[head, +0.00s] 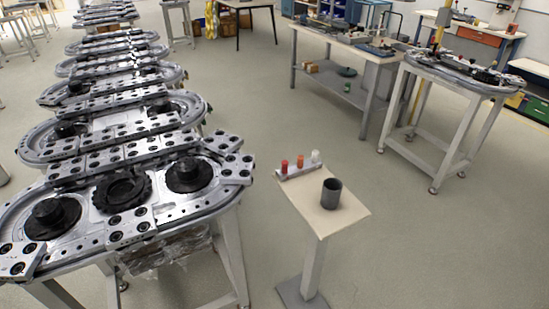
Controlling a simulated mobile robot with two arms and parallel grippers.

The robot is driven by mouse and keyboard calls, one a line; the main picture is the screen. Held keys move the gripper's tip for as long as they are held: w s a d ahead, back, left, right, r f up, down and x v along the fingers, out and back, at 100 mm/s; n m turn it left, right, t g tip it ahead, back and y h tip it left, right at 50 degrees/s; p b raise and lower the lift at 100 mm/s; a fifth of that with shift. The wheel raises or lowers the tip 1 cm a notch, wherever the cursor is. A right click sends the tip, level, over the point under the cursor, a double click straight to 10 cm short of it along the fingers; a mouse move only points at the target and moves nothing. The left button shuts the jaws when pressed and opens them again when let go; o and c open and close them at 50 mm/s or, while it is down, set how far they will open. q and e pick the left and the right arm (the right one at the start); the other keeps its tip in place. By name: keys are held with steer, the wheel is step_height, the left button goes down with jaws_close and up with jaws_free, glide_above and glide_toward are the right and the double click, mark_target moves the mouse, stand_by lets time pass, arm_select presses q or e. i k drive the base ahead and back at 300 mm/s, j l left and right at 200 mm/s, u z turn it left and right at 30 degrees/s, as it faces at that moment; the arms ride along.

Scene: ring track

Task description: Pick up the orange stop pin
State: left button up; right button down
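The orange stop pin (300,161) stands upright in the middle of a small grey rack (301,171). The rack lies along the back edge of a small pedestal table (310,213). A red pin (284,168) stands to its left and a white pin (315,156) to its right. A dark grey cup (331,193) stands on the same table, in front of the rack and to the right. Neither of my grippers shows in the head view.
A long ring track (122,191) of metal plates on stands fills the left side. Another track section (465,73) on a white stand is at the right. A workbench (345,43) stands at the back. Open floor (430,245) lies right of the pedestal table.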

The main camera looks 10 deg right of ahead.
mark_target(300, 158)
steer(key=i+l+u, duration=0.15)
steer(key=l+u, duration=0.15)
steer(key=l, duration=0.6)
steer(key=l+u, duration=0.3)
steer(key=l, duration=0.65)
steer(key=i, duration=0.05)
